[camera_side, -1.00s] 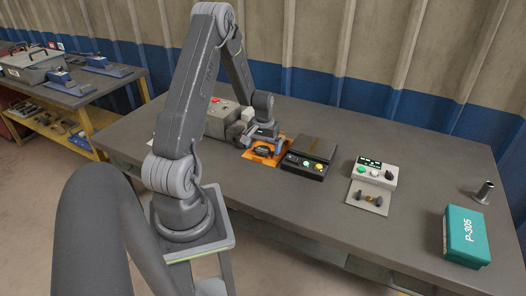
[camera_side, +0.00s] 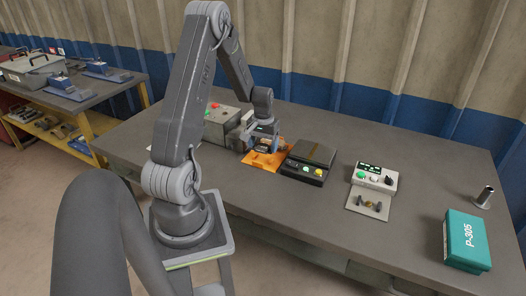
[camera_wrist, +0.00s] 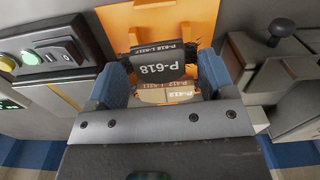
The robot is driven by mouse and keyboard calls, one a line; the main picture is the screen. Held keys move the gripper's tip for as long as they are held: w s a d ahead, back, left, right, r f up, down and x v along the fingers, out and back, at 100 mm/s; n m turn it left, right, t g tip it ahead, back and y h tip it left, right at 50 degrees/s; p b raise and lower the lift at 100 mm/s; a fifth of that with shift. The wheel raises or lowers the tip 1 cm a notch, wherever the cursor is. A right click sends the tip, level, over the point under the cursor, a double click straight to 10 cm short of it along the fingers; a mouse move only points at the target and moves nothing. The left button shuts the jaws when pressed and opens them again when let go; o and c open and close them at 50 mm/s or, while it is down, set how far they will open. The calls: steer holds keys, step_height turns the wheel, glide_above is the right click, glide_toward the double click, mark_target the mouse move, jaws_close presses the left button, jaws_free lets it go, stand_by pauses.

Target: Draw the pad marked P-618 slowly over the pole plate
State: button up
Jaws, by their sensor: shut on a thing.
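My gripper (camera_wrist: 162,78) has its blue-lined fingers on either side of a dark pad marked P-618 (camera_wrist: 158,68) and is shut on it. In the side view my gripper (camera_side: 264,135) is over an orange tray (camera_side: 262,161), with the pad small and dark between the fingers, seemingly just above the tray. The pole plate appears to be the dark top with a brown strip (camera_side: 316,151) on the black button box, right of the tray in the side view. That box (camera_wrist: 55,52) is at the left in the wrist view.
A tan labelled piece (camera_wrist: 168,94) shows below the pad in the wrist view. A grey machine (camera_side: 220,124) stands left of the tray. A white button unit (camera_side: 374,178), a teal P-305 box (camera_side: 466,240) and a metal cylinder (camera_side: 484,196) are further right, with bare bench between.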

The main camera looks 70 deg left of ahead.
mark_target(266, 145)
steer(key=r, duration=0.4)
steer(key=w+r, duration=0.1)
steer(key=r, duration=0.1)
steer(key=shift+w+a+r, duration=0.1)
steer(key=shift+r, duration=0.2)
steer(key=w, duration=0.6)
steer(key=w+d, duration=0.1)
steer(key=w, duration=0.5)
steer(key=w+d, duration=0.1)
steer(key=w, duration=0.5)
steer(key=shift+w+d+f, duration=0.15)
steer(key=shift+w+d, duration=0.1)
steer(key=shift+s+d+f, duration=0.3)
steer(key=shift+d+f, duration=0.05)
steer(key=shift+f, duration=0.45)
steer(key=shift+s+d+f, duration=0.35)
steer(key=shift+f, duration=0.4)
steer(key=shift+s+d+f, duration=0.3)
steer(key=shift+d+f, duration=0.05)
steer(key=shift+f, duration=0.45)
steer(key=shift+s+d, duration=1.45)
steer(key=shift+s, duration=0.05)
steer(key=shift+s+d+r, duration=1.4)
steer(key=shift+r, duration=0.05)
step_height(266, 145, up, 9)
steer(key=shift+s+d, duration=0.3)
steer(key=shift+d, duration=0.05)
